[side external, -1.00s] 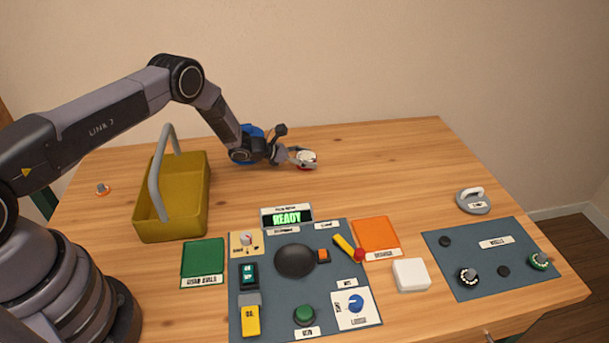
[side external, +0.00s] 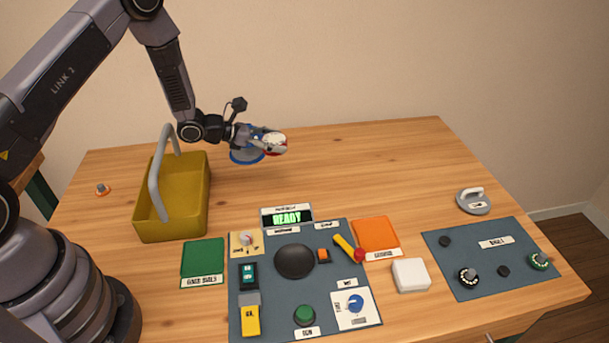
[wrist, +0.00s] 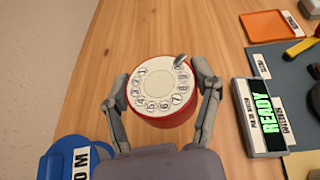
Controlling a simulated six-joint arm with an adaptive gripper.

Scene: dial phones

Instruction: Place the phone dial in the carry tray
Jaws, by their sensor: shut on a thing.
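The phone dial (wrist: 160,88) is a round white number disc on a red body, with a small metal finger stop. It also shows in the side external view (side external: 274,140). My gripper (side external: 268,141) is shut on it, and in the wrist view the fingers (wrist: 161,95) clasp its left and right sides. The dial is held above the back of the table. The carry tray (side external: 143,218) is a yellow open box with a grey arched handle, standing to the left of my gripper. Its visible inside looks empty.
In front are a control panel with a READY display (side external: 287,218), green (side external: 203,257) and orange (side external: 375,233) pads, and a white block (side external: 411,275). The back right of the table is clear.

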